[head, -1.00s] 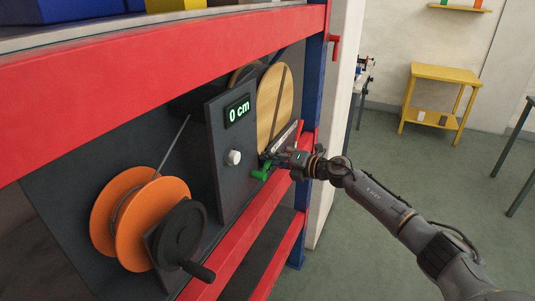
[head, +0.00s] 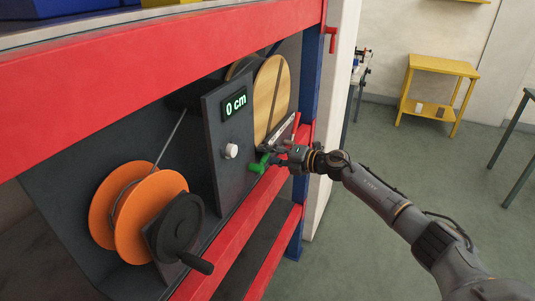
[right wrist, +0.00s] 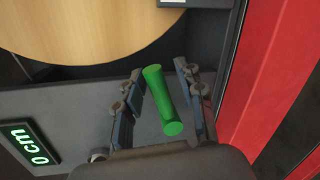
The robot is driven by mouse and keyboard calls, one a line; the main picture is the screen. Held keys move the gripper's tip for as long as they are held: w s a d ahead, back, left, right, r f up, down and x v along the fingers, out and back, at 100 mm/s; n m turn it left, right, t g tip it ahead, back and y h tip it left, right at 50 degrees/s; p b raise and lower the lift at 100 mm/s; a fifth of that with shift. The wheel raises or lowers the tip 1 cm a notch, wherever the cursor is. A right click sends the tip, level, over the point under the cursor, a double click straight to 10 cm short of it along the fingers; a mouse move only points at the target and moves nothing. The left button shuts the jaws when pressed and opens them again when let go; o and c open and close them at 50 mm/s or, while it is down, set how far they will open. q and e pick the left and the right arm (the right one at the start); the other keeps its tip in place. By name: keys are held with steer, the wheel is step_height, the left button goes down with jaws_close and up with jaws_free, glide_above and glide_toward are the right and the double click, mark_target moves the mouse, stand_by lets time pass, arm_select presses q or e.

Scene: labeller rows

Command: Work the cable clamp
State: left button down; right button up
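The green clamp handle (head: 260,163) sits low on the dark machine, beside the wooden disc. My right gripper (head: 275,159) is at the handle, reaching in from the right. In the right wrist view the green handle (right wrist: 163,100) lies between my two fingers (right wrist: 157,77), with a gap on both sides, so the gripper is open around it. The clamp's jaw and the cable at it cannot be made out. My left gripper is not in view.
The display (head: 235,104) reads 0 cm, above a white knob (head: 231,151). An orange reel (head: 138,213) and black crank (head: 180,232) stand at left. The red shelf beam (head: 262,192) runs close below the handle. A yellow side table (head: 440,68) stands far right.

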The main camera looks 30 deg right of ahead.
steer(key=shift+r, duration=0.15)
steer(key=shift+d, duration=0.15)
steer(key=v, duration=1.2)
